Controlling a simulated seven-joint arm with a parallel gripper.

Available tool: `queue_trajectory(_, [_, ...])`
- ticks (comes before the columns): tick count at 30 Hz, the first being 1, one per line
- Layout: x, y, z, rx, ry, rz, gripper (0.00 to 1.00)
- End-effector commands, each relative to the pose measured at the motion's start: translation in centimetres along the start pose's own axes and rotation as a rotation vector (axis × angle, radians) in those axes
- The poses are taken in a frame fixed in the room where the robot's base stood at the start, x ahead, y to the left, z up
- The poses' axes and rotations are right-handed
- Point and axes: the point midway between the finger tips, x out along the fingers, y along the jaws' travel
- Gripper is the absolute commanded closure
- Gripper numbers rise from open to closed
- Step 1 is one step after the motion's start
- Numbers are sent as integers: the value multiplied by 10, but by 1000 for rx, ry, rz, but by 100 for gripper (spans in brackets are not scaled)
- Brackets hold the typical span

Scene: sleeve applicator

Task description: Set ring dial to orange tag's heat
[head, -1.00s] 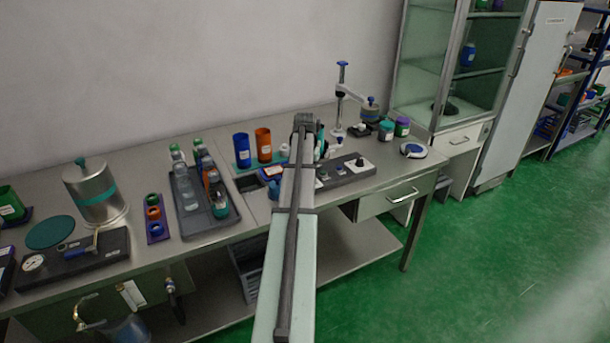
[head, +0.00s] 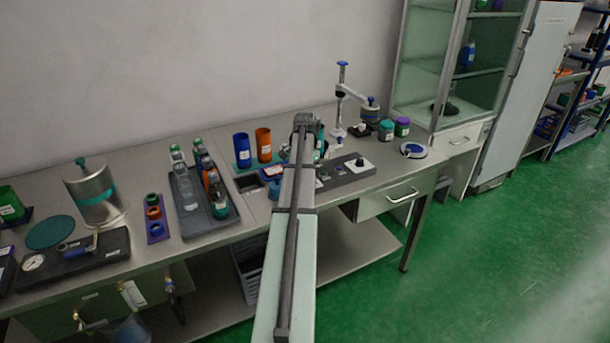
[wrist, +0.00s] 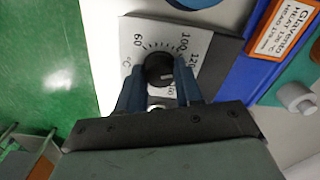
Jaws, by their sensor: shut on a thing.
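In the wrist view the black ring dial (wrist: 154,66) sits on a white scale plate (wrist: 130,48) marked 60, 100, 120 and more in °C. My gripper (wrist: 160,74) has its two blue fingers on either side of the knob, shut on it. The knob's pale mark points right, roughly toward the 120 side; the exact reading is unclear, and the highest number is partly hidden. The orange tag (wrist: 281,28) lies upper right on a blue panel, with a white label; its heat figure is too blurred to read surely. In the head view my arm hides the gripper and dial.
In the head view a grey control strip (head: 340,175) lies right of my arm, with a white-plated knob (head: 359,163). Blue (head: 242,150) and orange (head: 264,145) cylinders stand left. A stand (head: 340,105) rises behind. A grey tray (head: 190,215) of bottles is further left.

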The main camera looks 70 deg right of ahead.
Motion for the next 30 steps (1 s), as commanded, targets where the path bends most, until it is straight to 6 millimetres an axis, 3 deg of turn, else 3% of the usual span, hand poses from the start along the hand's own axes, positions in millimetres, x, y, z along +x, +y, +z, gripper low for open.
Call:
queue_trajectory(9, [1, 0, 0, 0, 0, 0, 95])
queue_trajectory(10, [1, 0, 0, 0, 0, 0, 62])
queue_trajectory(17, [0, 0, 0, 0, 0, 0, 40])
queue_trajectory(25, [-1, 0, 0, 0, 0, 0, 39])
queue_trajectory(30, [-12, 0, 0, 0, 1, 0, 39])
